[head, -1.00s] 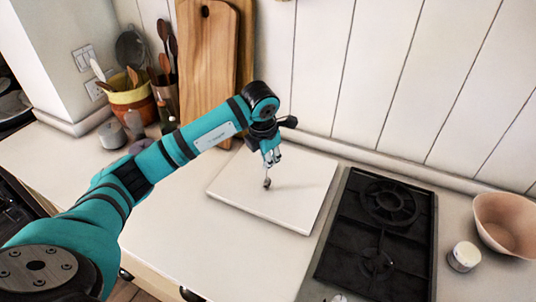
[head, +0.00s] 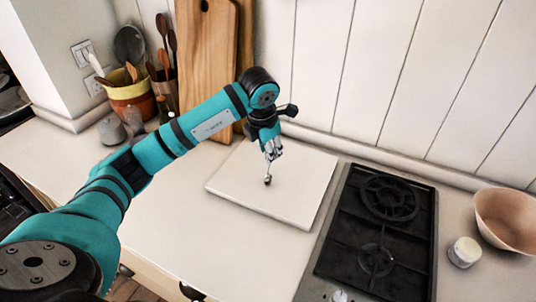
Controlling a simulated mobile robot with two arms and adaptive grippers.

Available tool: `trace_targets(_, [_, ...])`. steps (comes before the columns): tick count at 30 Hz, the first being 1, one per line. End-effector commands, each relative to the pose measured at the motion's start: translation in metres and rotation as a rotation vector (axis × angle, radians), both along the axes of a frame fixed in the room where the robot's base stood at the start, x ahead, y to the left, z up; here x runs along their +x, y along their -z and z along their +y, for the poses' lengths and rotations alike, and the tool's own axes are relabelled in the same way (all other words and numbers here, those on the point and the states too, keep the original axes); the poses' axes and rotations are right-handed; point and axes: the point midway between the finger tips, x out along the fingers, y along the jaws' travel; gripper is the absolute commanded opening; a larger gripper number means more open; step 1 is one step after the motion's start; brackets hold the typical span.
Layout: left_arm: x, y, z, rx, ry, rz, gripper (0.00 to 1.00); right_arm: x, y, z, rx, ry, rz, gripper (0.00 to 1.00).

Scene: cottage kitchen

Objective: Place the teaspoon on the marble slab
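The marble slab (head: 290,205) is a pale square board lying on the counter left of the hob. My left gripper (head: 270,158) points down over the slab. The teaspoon (head: 267,179) hangs below its fingertips, with its small dark bowl lowest. The fingers appear shut on the spoon's handle, which they mostly hide. The bowl is at or just above the slab; I cannot tell whether it touches. My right gripper is not in view.
A black gas hob (head: 372,235) lies right of the slab. A white jar (head: 464,252) and a pinkish bowl (head: 508,220) stand further right. Wooden boards (head: 207,60) lean on the wall behind. A utensil pot (head: 132,100) stands at left.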

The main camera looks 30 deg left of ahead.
Motion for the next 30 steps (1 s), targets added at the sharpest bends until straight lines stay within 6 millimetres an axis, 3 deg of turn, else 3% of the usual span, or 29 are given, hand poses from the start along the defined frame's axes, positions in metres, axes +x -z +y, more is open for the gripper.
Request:
trace_targets(9, [-0.015, -0.065, -0.002, 0.001, 0.001, -0.006, 0.29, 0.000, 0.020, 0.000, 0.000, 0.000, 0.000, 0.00])
trace_targets(14, [-0.020, -0.088, -0.003, 0.001, 0.000, -0.004, 0.29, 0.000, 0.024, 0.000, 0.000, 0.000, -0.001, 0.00])
trace_targets(19, [-0.023, -0.097, -0.003, 0.001, 0.001, 0.000, 0.29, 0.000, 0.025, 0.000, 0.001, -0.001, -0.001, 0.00])
trace_targets(30, [-0.023, -0.098, -0.003, 0.002, 0.001, 0.001, 0.29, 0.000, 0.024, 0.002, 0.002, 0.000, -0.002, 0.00])
